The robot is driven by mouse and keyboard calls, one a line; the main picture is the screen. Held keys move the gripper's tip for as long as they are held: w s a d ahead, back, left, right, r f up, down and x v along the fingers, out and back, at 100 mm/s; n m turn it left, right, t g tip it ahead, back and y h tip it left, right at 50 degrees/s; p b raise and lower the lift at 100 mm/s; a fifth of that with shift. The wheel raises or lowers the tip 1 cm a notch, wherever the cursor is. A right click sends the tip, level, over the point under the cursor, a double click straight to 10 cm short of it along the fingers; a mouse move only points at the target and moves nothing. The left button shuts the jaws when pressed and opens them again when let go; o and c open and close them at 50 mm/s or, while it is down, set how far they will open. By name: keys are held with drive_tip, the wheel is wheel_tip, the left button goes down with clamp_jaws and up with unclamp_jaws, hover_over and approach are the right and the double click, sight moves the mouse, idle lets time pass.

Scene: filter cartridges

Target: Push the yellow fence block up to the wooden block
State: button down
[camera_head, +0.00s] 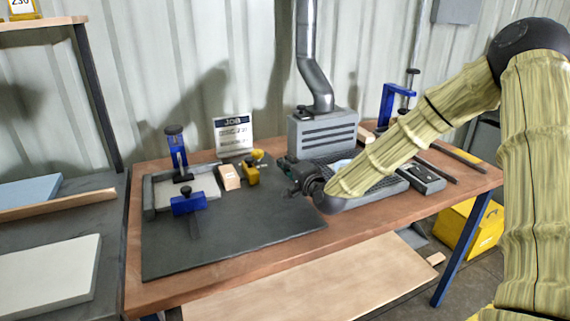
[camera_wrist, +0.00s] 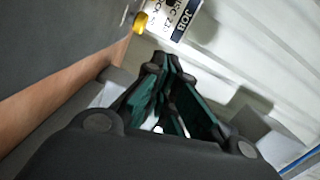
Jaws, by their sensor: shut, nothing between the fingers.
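The yellow fence block (camera_head: 251,175) stands on the dark mat (camera_head: 240,235), towards its back. The wooden block (camera_head: 229,178), pale and box-shaped, stands just left of it; a narrow gap seems to lie between them. My gripper (camera_head: 286,163) is to the right of the yellow fence block, low over the bench and apart from it. Its fingers are shut and empty. In the wrist view my gripper (camera_wrist: 168,65) points towards the job card, and a small yellow part (camera_wrist: 140,22) shows beyond the fingertips; the wooden block is not clear there.
A blue clamp (camera_head: 187,204) and a blue upright post (camera_head: 176,150) stand left of the wooden block by a pale plate. The job card (camera_head: 233,134) stands behind. A grey vent box (camera_head: 322,132) is behind my gripper. The mat's front is clear.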

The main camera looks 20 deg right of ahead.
sight(249, 171)
drive_tip(key=w, duration=0.6)
drive_tip(key=shift+a+f+p, duration=0.25)
drive_tip(key=shift+a+p, duration=0.05)
drive_tip(key=shift+w+a+f, duration=0.3)
drive_tip(key=shift+w+a, duration=0.3)
drive_tip(key=shift+a, duration=0.25)
drive_tip(key=shift+a+p, duration=0.35)
drive_tip(key=shift+a, duration=0.65)
drive_tip(key=shift+w+a+f, duration=0.1)
drive_tip(key=shift+a+f, duration=0.1)
drive_tip(key=shift+a, duration=0.1)
drive_tip(key=a+b, duration=0.1)
drive_tip(key=a, duration=0.4)
drive_tip(key=shift+a+b, duration=0.25)
drive_tip(key=shift+b, duration=0.15)
drive_tip(key=shift+a, duration=0.1)
